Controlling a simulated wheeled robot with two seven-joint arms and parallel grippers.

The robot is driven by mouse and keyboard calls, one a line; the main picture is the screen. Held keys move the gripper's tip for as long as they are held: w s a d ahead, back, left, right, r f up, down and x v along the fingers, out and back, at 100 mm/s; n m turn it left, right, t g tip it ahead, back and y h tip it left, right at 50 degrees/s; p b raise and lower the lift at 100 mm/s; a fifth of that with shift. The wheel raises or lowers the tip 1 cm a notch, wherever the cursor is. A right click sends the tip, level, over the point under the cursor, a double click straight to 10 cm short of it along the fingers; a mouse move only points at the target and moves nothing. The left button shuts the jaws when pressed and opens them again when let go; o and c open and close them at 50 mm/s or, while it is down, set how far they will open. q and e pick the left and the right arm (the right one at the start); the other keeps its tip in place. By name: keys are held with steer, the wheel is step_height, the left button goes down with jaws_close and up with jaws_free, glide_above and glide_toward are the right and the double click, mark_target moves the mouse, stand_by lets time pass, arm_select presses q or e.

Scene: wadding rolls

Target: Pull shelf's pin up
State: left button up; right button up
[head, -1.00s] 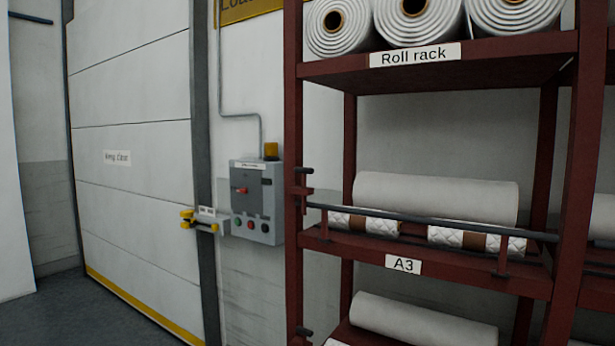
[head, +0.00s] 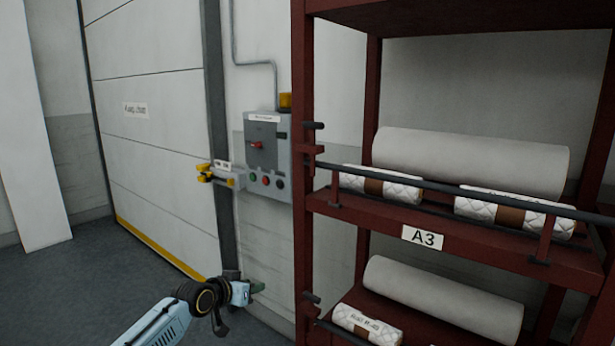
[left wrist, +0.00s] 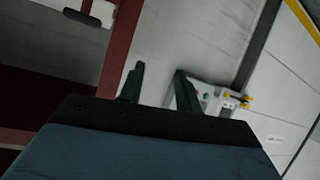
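The red rack's A3 shelf (head: 390,215) has a dark retaining bar (head: 440,187) across its front. My left gripper (head: 258,287) is low, left of the rack post and below the pins' upper one, touching nothing I can see. In the left wrist view its two dark green fingers (left wrist: 158,88) are apart with nothing between them. My right gripper is not in view.
Wadding rolls (head: 470,160) lie on the A3 shelf and below it. A grey control box (head: 266,150) is on the wall left of the rack; a yellow-ended latch (head: 220,175) is beside it. A white door (head: 150,130) stands left. Floor (head: 90,290) at left is clear.

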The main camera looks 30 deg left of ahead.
arm_select(q)
step_height(320, 180, up, 21)
steer(key=w+d+m+t+h, duration=0.1)
steer(key=d+m+t+h, duration=0.1)
steer(key=t, duration=0.1)
steer(key=s+d+r+m+t+h, duration=0.1)
steer(key=s+d+r+m+h, duration=0.15)
steer(key=r, duration=0.65)
steer(key=s+d+r+m+t+h, duration=0.15)
steer(key=d+r, duration=0.25)
steer(key=r, duration=0.5)
steer(key=shift+g, duration=0.45)
steer(key=p+x, duration=0.1)
steer(key=x, duration=0.3)
steer(key=p+x, duration=0.2)
steer(key=x, duration=0.2)
steer(key=f+p+x, duration=0.1)
steer(key=x, duration=0.3)
steer(key=shift+w+d+p, duration=0.15)
steer(key=shift+p, duration=0.15)
jaws_close()
